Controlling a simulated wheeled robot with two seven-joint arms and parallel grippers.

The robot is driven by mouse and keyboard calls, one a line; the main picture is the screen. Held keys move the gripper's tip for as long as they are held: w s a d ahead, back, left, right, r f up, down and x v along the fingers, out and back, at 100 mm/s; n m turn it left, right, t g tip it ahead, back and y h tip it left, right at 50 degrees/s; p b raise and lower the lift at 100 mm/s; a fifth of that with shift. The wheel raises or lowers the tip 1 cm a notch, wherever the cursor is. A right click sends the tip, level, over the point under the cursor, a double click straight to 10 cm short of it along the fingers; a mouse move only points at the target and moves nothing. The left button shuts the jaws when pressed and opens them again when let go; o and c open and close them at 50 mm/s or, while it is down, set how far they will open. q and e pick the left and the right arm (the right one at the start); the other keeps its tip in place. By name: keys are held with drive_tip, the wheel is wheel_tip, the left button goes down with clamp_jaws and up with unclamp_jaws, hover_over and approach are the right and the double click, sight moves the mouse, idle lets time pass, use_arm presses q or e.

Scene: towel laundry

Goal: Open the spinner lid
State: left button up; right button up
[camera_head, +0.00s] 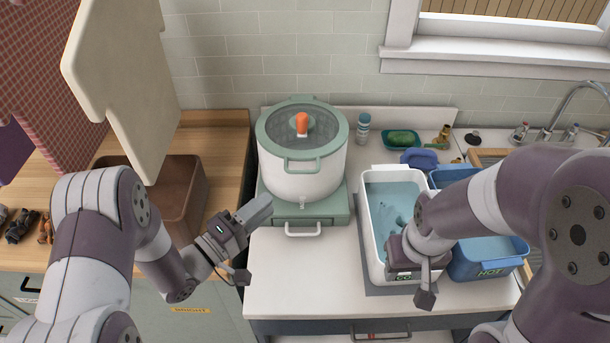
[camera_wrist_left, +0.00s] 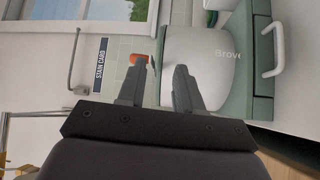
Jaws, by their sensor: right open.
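The spinner (camera_head: 303,180) is a white drum on a green base, standing at the back of the counter. Its round lid (camera_head: 275,122) has a clear top, a green rim and an orange knob (camera_head: 302,124). The lid looks shut on the drum. My left gripper (camera_head: 250,243) is open and empty, in front and to the left of the spinner, apart from it. In the left wrist view its fingers are spread with the spinner's white side (camera_wrist_left: 205,60) beyond them. My right gripper (camera_head: 412,272) is open over the front of the white basin, away from the spinner.
The white basin (camera_head: 370,225) holds water, right of the spinner. A blue tub (camera_head: 480,265) marked HOT stands beside it. A brown bin (camera_head: 180,195) is at left under a hanging cream board (camera_head: 125,85). The counter in front of the spinner (camera_head: 300,275) is clear.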

sight(304, 172)
use_arm(q)
drive_tip(key=shift+b+x, duration=1.3)
drive_tip(key=shift+x, duration=5.1)
drive_tip(key=shift+w+a, duration=0.1)
drive_tip(key=shift+a, duration=0.05)
clamp_jaws()
